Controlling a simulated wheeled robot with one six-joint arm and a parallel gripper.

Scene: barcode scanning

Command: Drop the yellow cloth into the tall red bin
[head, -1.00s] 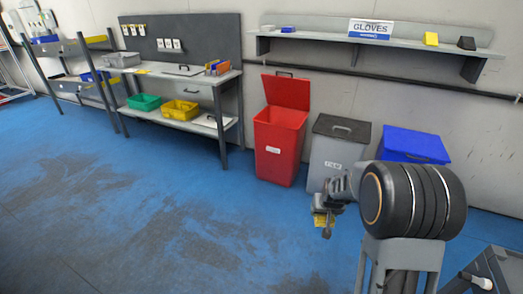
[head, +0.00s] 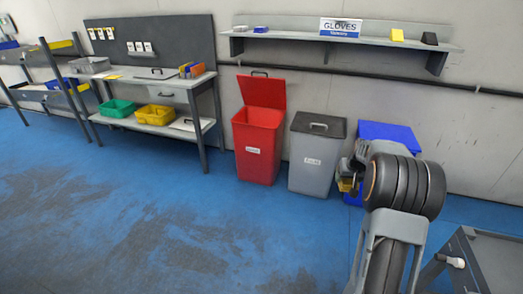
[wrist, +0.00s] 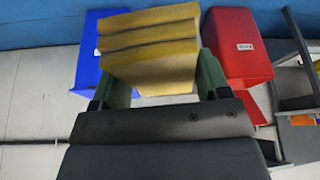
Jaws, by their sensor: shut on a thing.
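The tall red bin (head: 256,153) stands against the wall with its red lid (head: 263,91) raised and its top open. In the wrist view the red bin (wrist: 236,50) is at the upper right. My gripper (wrist: 153,82) is shut on the folded yellow cloth (wrist: 150,45), which sits between its green fingers. In the head view the yellow cloth (head: 345,185) is a small patch below my gripper (head: 348,178), to the right of the red bin and apart from it. My wrist partly hides the gripper there.
A grey bin (head: 315,165) with a dark closed lid stands right of the red bin. A blue bin (head: 393,133) is partly behind my arm. A workbench (head: 188,83) with a green tray (head: 117,108) and a yellow tray (head: 155,115) stands left. The blue floor in front is clear.

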